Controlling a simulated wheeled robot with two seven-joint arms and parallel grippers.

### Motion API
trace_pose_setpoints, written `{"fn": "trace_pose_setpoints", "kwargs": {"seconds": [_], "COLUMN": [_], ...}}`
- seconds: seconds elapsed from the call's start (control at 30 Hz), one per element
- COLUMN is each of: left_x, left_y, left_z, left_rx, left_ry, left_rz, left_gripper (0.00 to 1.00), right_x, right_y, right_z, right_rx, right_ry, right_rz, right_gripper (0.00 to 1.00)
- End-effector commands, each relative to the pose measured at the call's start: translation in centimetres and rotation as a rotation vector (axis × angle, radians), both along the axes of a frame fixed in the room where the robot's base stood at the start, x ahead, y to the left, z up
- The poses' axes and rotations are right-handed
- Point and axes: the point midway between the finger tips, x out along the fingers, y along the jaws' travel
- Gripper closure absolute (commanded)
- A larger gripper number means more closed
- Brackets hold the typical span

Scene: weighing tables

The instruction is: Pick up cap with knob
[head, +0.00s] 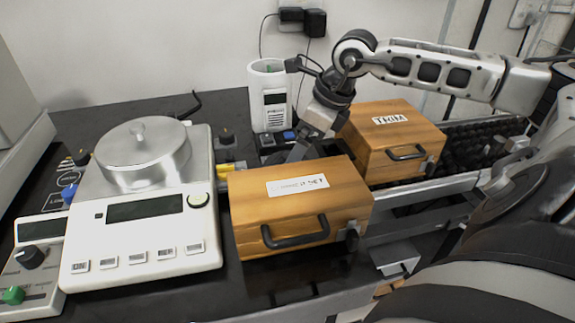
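A round silver metal cap with a small knob on top (142,155) sits on the white balance (140,240) at the left. My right arm comes in from the right and bends down at the middle of the table. My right gripper (298,151) points down behind the front wooden box, well to the right of the silver cap and apart from it. Its fingertips are partly hidden by the box, so I cannot tell whether it is open or shut. My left gripper is not in view.
A wooden box with a black handle (300,208) stands in front of my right gripper. Another wooden box labelled TRIM (392,140) is to its right. A white cylindrical device (269,96) stands behind. Small dark-knobbed items (226,138) lie between balance and gripper. Bare black table shows behind the balance.

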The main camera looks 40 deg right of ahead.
Motion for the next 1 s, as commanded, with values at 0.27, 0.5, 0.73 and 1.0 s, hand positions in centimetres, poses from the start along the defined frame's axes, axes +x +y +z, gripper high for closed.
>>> {"fn": "trace_pose_setpoints", "kwargs": {"seconds": [0.27, 0.5, 0.73, 1.0], "left_x": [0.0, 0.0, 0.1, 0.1], "left_y": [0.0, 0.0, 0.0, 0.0], "left_z": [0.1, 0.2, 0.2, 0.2], "left_rx": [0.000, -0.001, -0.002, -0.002], "left_ry": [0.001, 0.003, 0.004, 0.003], "left_rz": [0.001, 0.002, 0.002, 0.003], "left_gripper": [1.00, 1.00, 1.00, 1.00], "right_x": [0.8, 2.0, 2.2, 2.2], "right_y": [0.4, 0.9, 1.0, 1.0], "right_z": [-2.0, -5.3, -5.9, -5.9], "right_rx": [0.003, 0.003, 0.000, 0.000], "right_ry": [0.001, -0.001, -0.001, -0.001], "right_rz": [0.000, -0.001, 0.000, 0.000], "right_gripper": [0.00, 0.00, 0.00, 0.29]}}
